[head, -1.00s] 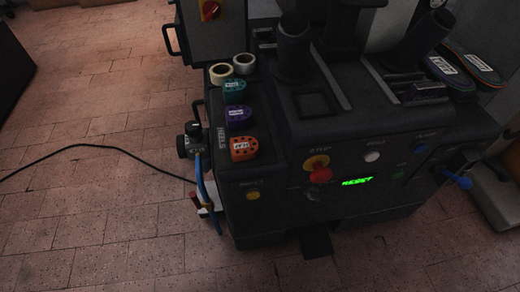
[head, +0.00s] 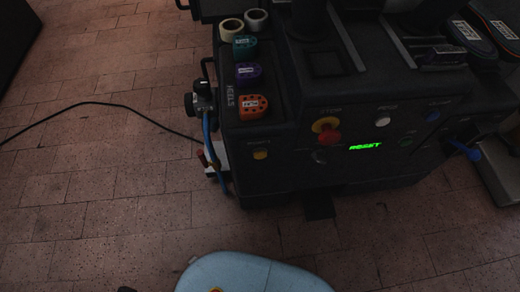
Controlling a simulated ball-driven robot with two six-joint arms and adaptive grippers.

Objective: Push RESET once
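The dark machine (head: 290,165) stands in the upper right with its front panel facing me. A display (head: 365,146) on the panel shows RESET in green letters. A red mushroom button on a yellow plate (head: 326,129) sits left of the display. A yellow button (head: 260,154) is at the panel's left, a white button (head: 382,121) above the display, and a blue button (head: 433,117) and a dim green button (head: 406,141) to the right. Their small labels are too dark to read surely. Neither of my grippers is in view.
Heel pieces in green (head: 244,45), purple (head: 247,73) and orange (head: 253,107) lie on the machine's left shelf, behind them two tape rolls (head: 256,20). A blue-handled lever (head: 463,149) sticks out at right. A black cable (head: 100,104) crosses the floor.

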